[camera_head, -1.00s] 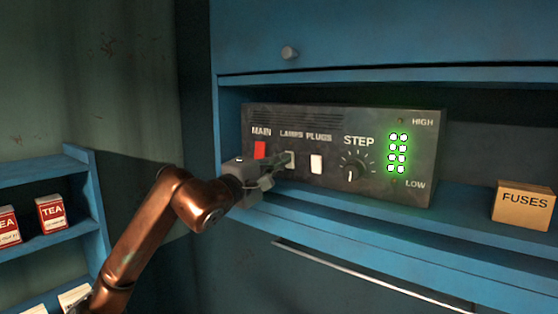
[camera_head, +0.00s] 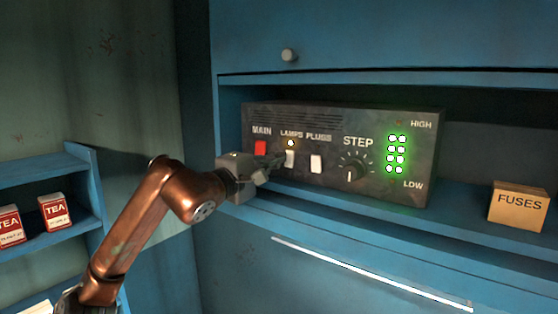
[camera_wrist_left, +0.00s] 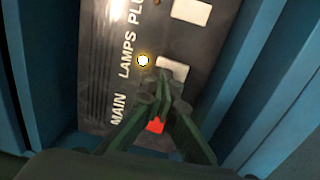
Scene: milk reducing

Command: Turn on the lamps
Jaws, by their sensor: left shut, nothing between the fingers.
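The dark control box (camera_head: 330,120) stands in the blue shelf recess, with labels MAIN, LAMPS, PLUGS and STEP. The white LAMPS switch (camera_head: 290,159) has a small glowing yellow-white light (camera_head: 291,143) above it; that light also shows in the left wrist view (camera_wrist_left: 143,60). My left gripper (camera_head: 278,165) is shut and empty, its fingertips at the lower left of the LAMPS switch. In the left wrist view the closed fingertips (camera_wrist_left: 165,85) are close to the white LAMPS switch (camera_wrist_left: 172,69); contact cannot be told. My right gripper is not in view.
The red MAIN switch (camera_head: 261,148), white PLUGS switch (camera_head: 316,164) and STEP knob (camera_head: 352,172) are on the same panel. Green lights (camera_head: 396,153) glow at its right. A FUSES box (camera_head: 518,205) sits on the shelf at right. Tea boxes (camera_head: 54,211) stand on the left shelf.

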